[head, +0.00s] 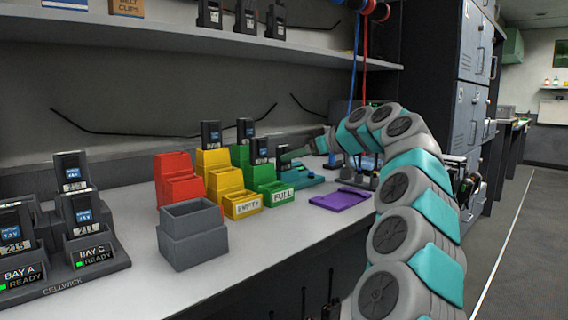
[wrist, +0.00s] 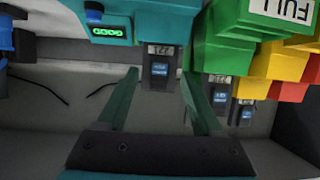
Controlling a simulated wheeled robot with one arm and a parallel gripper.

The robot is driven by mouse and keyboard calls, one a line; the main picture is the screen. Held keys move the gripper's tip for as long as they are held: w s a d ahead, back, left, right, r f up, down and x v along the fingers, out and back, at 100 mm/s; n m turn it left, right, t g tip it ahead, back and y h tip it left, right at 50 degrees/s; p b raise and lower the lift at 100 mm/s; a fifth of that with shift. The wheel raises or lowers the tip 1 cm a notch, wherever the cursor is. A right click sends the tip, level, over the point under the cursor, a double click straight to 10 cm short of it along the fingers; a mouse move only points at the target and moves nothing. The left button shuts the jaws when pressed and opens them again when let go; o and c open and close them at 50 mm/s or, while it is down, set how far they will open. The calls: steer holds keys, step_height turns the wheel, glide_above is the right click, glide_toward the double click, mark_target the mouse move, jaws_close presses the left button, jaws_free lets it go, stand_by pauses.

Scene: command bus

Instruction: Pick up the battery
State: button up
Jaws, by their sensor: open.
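In the wrist view, which looks upside down, a dark battery (wrist: 160,68) with a blue label is seated in a teal device (wrist: 165,22) with a green lit display. My gripper (wrist: 162,92) is open, its two green fingers on either side of the battery in the picture, with gaps visible. I cannot tell how far the fingertips reach along it.
Green bins (head: 265,178) marked FULL, yellow bins (head: 225,185) marked EMPTY and red bins (head: 178,180) stand close left of my gripper. Some hold upright batteries. A grey bin (head: 192,238), a purple tray (head: 342,199) and a charger rack (head: 90,262) share the bench. A shelf (head: 200,38) hangs above.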

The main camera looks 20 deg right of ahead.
steer(key=shift+x, duration=0.9)
jaws_close()
steer(key=shift+d+r, duration=0.1)
steer(key=shift+r, duration=0.05)
step_height(320, 180, up, 10)
steer(key=p, duration=0.5)
